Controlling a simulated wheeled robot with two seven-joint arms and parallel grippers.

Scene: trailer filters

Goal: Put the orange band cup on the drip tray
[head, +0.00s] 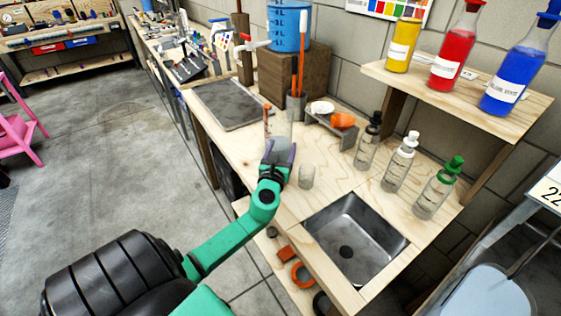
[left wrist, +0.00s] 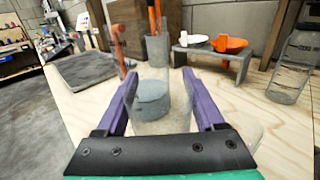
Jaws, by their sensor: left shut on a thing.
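My left gripper (head: 278,154) is shut on a clear cup (head: 279,147) above or at the wooden bench top. In the left wrist view the clear cup (left wrist: 152,98) stands upright between the purple fingers of the gripper (left wrist: 158,105), with a greyish lower part. I cannot make out an orange band on it; the fingers cover part of its sides. The drip tray seems to be the flat dark grey tray (head: 222,103), beyond the gripper to the left; it also shows in the left wrist view (left wrist: 92,68). The cup is apart from it. My right gripper is out of view.
Another clear cup (head: 306,177) stands just right of the gripper. A thin reddish upright piece (head: 267,121) is behind the held cup. A holder with orange sticks (head: 296,105), a small rack (head: 332,129), several bottles (head: 399,162) and a sink (head: 352,240) are to the right.

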